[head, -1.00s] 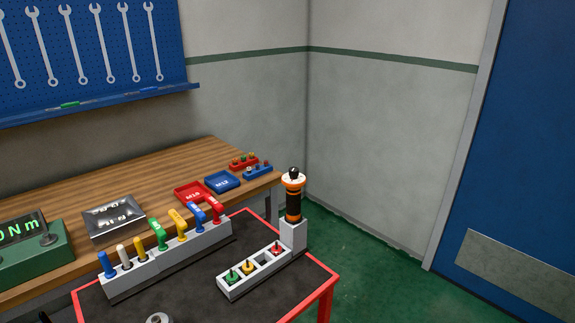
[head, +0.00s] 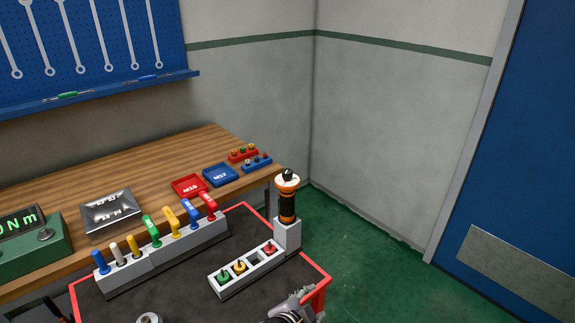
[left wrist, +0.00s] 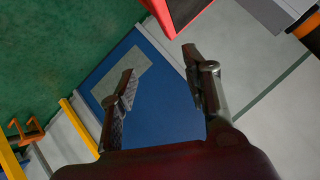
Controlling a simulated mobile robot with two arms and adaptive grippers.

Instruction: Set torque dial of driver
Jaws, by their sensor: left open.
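The driver (head: 288,205), with a black and orange body and a white and black top, stands upright in a grey holder (head: 287,236) at the cart's far right corner. Its orange and black side also shows at the top right edge of the left wrist view (left wrist: 312,32). Markings on its dial are too small to read. My left gripper (head: 308,297) is at the bottom of the head view, below and apart from the driver, near the cart's red edge. In the left wrist view (left wrist: 158,61) its fingers are spread with nothing between them. My right gripper is not visible.
A grey block with red, yellow and green bits (head: 239,267) adjoins the holder. A rack of coloured-handled tools (head: 160,254) stands on the red-edged cart (head: 188,291). Behind is a wooden bench (head: 142,174) with trays and a green-digit display (head: 32,245). Floor is free at right.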

